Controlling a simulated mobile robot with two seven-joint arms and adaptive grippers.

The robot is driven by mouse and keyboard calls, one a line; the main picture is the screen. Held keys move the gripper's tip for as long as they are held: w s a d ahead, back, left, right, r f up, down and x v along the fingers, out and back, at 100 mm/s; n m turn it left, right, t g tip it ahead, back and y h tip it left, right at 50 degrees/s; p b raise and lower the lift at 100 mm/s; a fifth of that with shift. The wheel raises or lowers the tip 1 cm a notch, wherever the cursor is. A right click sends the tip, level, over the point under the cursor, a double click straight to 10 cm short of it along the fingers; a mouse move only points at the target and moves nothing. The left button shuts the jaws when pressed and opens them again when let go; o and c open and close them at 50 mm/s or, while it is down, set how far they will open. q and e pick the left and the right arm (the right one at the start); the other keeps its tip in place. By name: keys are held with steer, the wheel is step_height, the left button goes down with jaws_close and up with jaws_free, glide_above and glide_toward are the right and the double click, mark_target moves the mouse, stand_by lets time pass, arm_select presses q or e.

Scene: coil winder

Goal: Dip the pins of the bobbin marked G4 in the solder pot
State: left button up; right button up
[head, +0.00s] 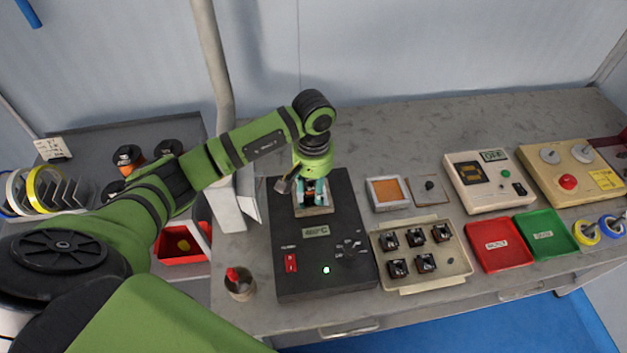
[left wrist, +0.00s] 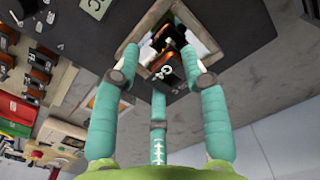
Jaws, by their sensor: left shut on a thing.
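The solder pot (head: 331,260) is a black box with a lit display, a red switch and a green light. Its framed square opening (left wrist: 205,42) shows in the left wrist view, with my left gripper (head: 312,192) right above it. The teal fingers (left wrist: 163,62) are shut on a dark bobbin (left wrist: 168,72) with a white mark. I cannot read G4 on it. The bobbin lies over or in the opening; the fingers hide its pins, so I cannot tell whether they touch solder. My right gripper is not in view.
A beige tray (head: 411,284) with several bobbins stands right of the pot. Behind it are an orange pad (head: 389,191) and a tester (head: 488,182). Red (head: 499,245) and green (head: 546,233) trays lie further right. A small cup (head: 240,288) stands left of the pot.

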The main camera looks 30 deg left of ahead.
arm_select(q)
steer(key=shift+f+b, duration=1)
stand_by(0.4)
steer(key=shift+r, duration=0.1)
stand_by(1.7)
steer(key=shift+r+p, duration=1.45)
steer(key=shift+r, duration=1.25)
